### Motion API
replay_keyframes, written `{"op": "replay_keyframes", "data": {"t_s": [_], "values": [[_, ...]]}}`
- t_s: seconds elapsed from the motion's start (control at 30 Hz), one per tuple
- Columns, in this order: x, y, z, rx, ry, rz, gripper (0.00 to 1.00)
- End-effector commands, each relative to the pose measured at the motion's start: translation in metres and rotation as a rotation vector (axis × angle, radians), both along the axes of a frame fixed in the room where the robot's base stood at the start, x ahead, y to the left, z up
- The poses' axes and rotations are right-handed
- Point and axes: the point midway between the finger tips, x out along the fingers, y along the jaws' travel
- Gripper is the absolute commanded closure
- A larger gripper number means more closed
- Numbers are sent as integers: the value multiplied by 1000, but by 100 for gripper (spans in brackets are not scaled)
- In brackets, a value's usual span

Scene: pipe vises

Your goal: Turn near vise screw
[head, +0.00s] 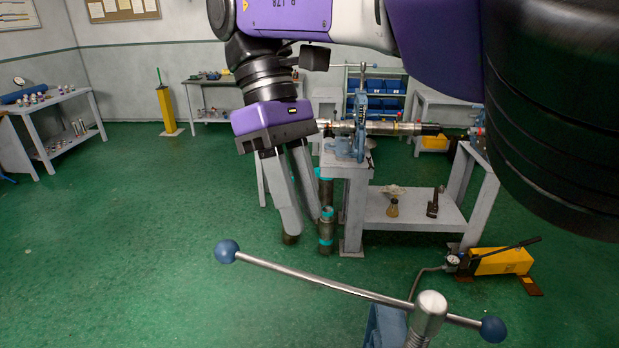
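The near vise screw (428,311) stands at the bottom right of the head view, a silver post with a rounded top. A long silver bar (330,281) passes through it. The bar has a blue ball (226,251) at its left end and another blue ball (493,329) at its right end. Part of the blue vise body (384,327) shows below; the rest is cut off by the frame. My gripper (305,224) hangs above the bar in the picture, fingers pointing down, slightly apart and seemingly empty. It is not touching the bar.
Behind my gripper, a second blue vise (360,125) on a grey bench holds a metal pipe (390,128). Dark pipes with teal bands (326,230) stand on the floor. A yellow pump (500,262) lies at right. Green floor (120,260) is clear at left.

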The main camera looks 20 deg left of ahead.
Motion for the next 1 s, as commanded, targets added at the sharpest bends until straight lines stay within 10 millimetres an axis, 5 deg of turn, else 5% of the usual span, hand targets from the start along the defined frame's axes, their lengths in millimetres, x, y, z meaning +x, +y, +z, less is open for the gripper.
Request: {"op": "replay_keyframes", "data": {"t_s": [0.43,0.83,1.0], "values": [[5,9,23,10,-11,2,66],[5,8,22,12,-7,3,66],[10,-7,5,58,78,111,66]]}}
